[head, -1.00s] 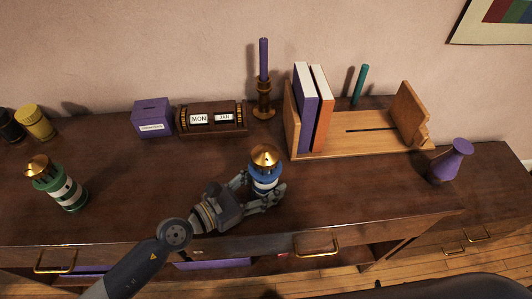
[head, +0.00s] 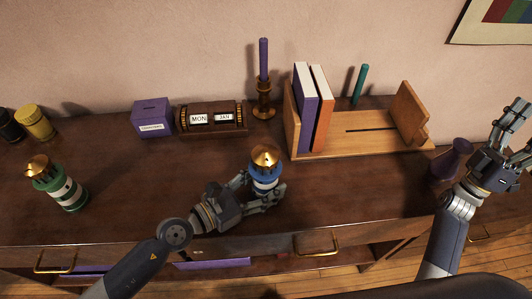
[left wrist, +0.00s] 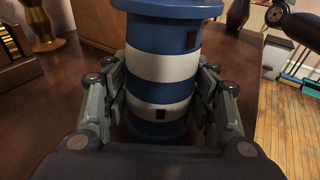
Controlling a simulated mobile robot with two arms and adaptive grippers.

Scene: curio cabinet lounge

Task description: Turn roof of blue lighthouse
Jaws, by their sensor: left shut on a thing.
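The blue lighthouse (head: 264,180) stands upright on the wooden cabinet top, with a gold roof (head: 265,156) on it. My left gripper (head: 262,190) is shut around its lower body, one finger on each side. In the left wrist view the blue and white banded body (left wrist: 162,68) fills the space between the fingers; the roof is out of that view. My right gripper (head: 518,132) is raised at the right edge of the head view, open and empty, well away from the lighthouse.
A green lighthouse (head: 68,192) with a gold roof stands at the left. Behind are a purple box (head: 152,116), a calendar block (head: 211,119), a candlestick (head: 264,100) and a bookend rack (head: 370,138). A purple vase (head: 448,160) stands near my right arm.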

